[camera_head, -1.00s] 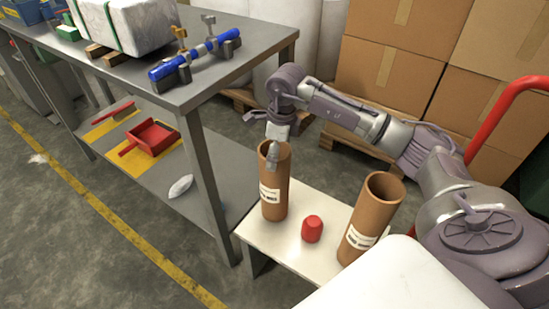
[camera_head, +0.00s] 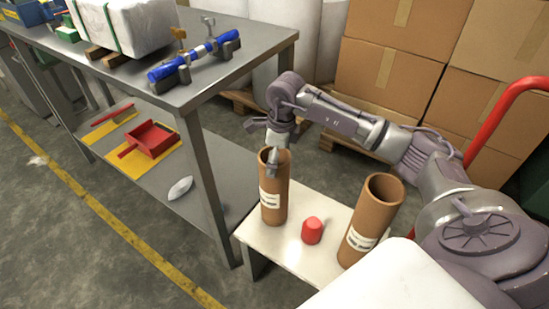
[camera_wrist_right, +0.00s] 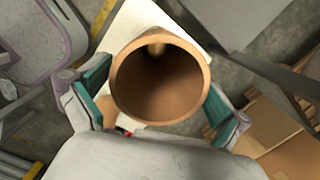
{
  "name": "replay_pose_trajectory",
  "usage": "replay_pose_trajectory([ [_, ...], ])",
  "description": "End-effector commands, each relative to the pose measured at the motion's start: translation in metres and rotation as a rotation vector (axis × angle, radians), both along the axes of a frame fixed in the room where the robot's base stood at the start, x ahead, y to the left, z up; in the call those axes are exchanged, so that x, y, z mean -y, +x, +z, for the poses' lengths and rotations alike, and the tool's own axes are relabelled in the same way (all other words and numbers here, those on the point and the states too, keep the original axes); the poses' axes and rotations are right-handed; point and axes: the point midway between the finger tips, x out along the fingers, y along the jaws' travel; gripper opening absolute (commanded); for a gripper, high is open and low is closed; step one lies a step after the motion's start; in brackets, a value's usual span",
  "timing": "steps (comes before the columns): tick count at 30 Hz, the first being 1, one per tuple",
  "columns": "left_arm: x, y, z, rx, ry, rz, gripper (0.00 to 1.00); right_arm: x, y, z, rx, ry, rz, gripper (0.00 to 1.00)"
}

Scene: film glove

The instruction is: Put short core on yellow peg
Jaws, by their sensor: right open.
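Two brown cardboard cores stand on a small white table: the left core (camera_head: 272,205) and the right core (camera_head: 371,218). Each has a white label; I cannot tell for sure which one is the short core. A red peg (camera_head: 312,231) stands between them. No yellow peg shows; the cores may hide one. My right gripper (camera_head: 273,160) is at the top of the left core. In the right wrist view, its open fingers (camera_wrist_right: 155,98) lie on either side of that core's rim (camera_wrist_right: 119,92), with a gap on the right. My left gripper is out of view.
A grey metal workbench (camera_head: 200,92) stands at left, holding a blue roller (camera_head: 195,57) and a wrapped white bundle (camera_head: 125,25). Its lower shelf holds a red dustpan (camera_head: 151,138). Cardboard boxes (camera_head: 395,60) are stacked behind my right arm.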

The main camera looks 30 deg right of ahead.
Motion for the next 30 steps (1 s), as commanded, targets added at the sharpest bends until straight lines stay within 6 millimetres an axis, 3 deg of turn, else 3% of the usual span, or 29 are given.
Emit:
replay_pose_trajectory([
  [5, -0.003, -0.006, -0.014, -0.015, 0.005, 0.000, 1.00, 0.002, -0.001, 0.024, 0.006, -0.001, 0.000, 1.00],
  [12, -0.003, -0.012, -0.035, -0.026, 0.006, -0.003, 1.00, 0.007, -0.005, 0.077, 0.005, -0.001, 0.000, 1.00],
  [18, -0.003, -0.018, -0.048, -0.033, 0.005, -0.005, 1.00, 0.009, -0.008, 0.109, 0.003, 0.000, 0.001, 1.00],
  [30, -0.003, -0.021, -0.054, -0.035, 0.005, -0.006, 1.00, 0.010, -0.010, 0.121, 0.000, 0.000, 0.000, 1.00],
])
